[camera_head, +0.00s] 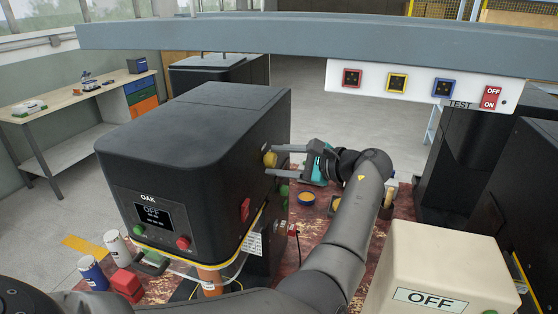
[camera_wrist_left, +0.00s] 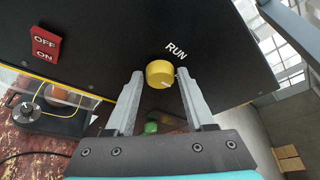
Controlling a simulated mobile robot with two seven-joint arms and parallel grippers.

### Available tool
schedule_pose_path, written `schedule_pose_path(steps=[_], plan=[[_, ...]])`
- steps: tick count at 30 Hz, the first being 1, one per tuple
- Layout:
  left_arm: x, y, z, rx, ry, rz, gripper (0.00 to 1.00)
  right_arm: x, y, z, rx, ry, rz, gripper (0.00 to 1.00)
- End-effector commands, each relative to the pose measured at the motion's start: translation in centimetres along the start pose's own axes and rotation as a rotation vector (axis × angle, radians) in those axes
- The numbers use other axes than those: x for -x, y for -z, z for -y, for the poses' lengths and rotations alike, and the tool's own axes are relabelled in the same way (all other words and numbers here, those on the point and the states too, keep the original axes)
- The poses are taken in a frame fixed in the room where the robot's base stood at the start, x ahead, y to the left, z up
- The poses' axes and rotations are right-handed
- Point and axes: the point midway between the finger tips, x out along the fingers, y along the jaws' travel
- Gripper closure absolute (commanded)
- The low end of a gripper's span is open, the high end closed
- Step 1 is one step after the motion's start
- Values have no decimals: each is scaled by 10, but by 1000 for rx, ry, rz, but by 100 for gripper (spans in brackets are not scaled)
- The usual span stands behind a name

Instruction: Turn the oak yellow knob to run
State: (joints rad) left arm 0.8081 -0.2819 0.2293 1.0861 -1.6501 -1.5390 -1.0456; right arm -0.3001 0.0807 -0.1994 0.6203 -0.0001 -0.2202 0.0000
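The black OAK machine (camera_head: 190,150) has a yellow knob (camera_head: 269,159) on its right side face. The left wrist view shows this round yellow knob (camera_wrist_left: 160,74) with a white mark pointing to the lower right in the picture. The RUN label (camera_wrist_left: 176,51) is printed at its upper right. My left gripper (camera_head: 276,161) is at that face, fingers pointing at the knob. In the left wrist view its open fingers (camera_wrist_left: 160,76) stand on either side of the knob, with visible gaps. The OAK display (camera_head: 153,212) reads OFF. My right gripper is not in view.
A red OFF/ON switch (camera_wrist_left: 45,45) and a green button (camera_wrist_left: 151,127) share the knob's face. A cream box marked OFF (camera_head: 440,265) stands at lower right. A grey beam (camera_head: 320,35) with a TEST panel (camera_head: 420,83) crosses above.

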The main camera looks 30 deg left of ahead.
Motion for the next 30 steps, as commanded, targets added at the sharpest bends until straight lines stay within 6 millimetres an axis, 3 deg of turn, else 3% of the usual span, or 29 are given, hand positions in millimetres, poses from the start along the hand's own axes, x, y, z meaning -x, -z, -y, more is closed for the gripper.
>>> schedule_pose_path(steps=[2,14,30], plan=[[0,0,0,0,0,0,56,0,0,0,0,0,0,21],[0,0,0,0,0,0,100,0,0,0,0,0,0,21],[-1,1,-3,105,44,1,100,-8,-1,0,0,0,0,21]])
